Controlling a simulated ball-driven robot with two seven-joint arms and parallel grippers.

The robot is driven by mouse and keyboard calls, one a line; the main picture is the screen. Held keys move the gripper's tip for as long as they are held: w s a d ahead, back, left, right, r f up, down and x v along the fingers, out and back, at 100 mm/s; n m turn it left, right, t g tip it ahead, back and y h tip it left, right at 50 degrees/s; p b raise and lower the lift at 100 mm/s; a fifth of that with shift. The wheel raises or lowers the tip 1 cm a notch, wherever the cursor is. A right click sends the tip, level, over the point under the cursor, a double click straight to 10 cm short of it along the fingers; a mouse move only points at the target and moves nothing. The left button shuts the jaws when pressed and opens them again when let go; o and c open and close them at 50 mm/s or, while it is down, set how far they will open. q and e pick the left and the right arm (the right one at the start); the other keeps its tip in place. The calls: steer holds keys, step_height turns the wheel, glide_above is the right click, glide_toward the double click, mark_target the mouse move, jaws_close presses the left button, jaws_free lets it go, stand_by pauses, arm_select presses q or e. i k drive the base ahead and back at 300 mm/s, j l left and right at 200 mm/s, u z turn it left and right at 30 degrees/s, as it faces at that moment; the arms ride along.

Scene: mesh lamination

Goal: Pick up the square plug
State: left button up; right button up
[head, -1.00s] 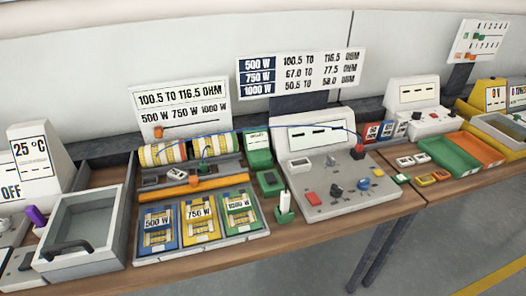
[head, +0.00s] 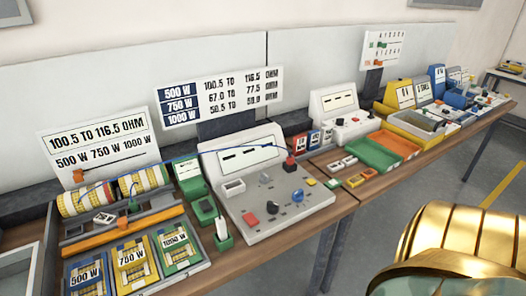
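I cannot tell for sure which part is the square plug. A small dark plug (head: 133,205) stands by the striped rolls, near one end of a thin blue wire (head: 215,155). A red-topped black block (head: 290,164) sits at the back right of the grey control panel (head: 262,222), near the wire's other end. A green block with a dark top (head: 207,210) lies left of the panel. No fingers of my left or right gripper show in the head view.
Blue, yellow and green wattage cards (head: 132,262) lie in a tray at the front left. Green (head: 366,156) and orange (head: 396,144) trays lie right of the panel. A white stick stands in a green holder (head: 222,238).

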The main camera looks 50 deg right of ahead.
mark_target(289, 161)
steer(key=k+l+u, duration=0.15)
steer(key=l, duration=0.3)
steer(key=k+l+u, duration=0.2)
steer(key=l, duration=0.2)
steer(key=k+l+u, duration=0.15)
steer(key=l, duration=0.25)
steer(key=k+l+u, duration=0.2)
steer(key=l, duration=0.2)
